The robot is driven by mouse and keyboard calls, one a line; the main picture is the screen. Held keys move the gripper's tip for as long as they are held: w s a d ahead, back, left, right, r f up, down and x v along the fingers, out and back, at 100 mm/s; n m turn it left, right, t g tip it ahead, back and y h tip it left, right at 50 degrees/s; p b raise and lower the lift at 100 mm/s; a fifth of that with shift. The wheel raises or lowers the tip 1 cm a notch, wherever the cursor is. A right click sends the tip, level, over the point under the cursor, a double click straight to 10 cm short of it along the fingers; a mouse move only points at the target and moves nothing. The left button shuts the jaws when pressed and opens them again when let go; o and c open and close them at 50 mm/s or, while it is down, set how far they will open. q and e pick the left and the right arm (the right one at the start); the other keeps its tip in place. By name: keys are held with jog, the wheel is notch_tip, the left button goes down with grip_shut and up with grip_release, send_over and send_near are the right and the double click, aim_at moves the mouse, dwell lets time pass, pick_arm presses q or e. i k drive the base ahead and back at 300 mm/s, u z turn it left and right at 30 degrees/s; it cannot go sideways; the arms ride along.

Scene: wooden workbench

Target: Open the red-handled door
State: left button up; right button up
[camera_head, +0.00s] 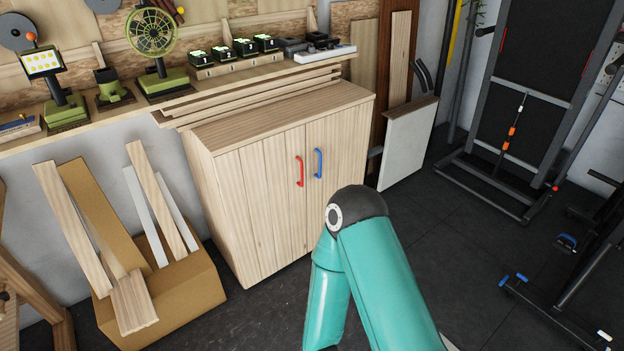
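A pale wooden cabinet (238,190) stands below the shelf, left of the picture's middle. Its left door (262,208) carries a red handle (299,171). Its right door (336,150) carries a blue handle (318,163). Both doors look shut. A teal arm link of mine with a dark joint rises from the bottom edge in front of the cabinet's right side and hides part of its lower right. Neither gripper is in view.
A cardboard box (190,293) with wooden planks stands left of the cabinet. A shelf (100,112) above holds green tools and chargers. A white panel (408,146) leans at the right. Black gym equipment stands farther right. Dark floor (262,318) is clear before the cabinet.

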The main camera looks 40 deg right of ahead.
aim_at(263, 183)
jog(key=k, duration=0.9)
jog(key=z, duration=0.3)
jog(key=i, duration=1.05)
jog(key=z, duration=0.5)
jog(key=i, duration=1.1)
jog(key=u, duration=0.15)
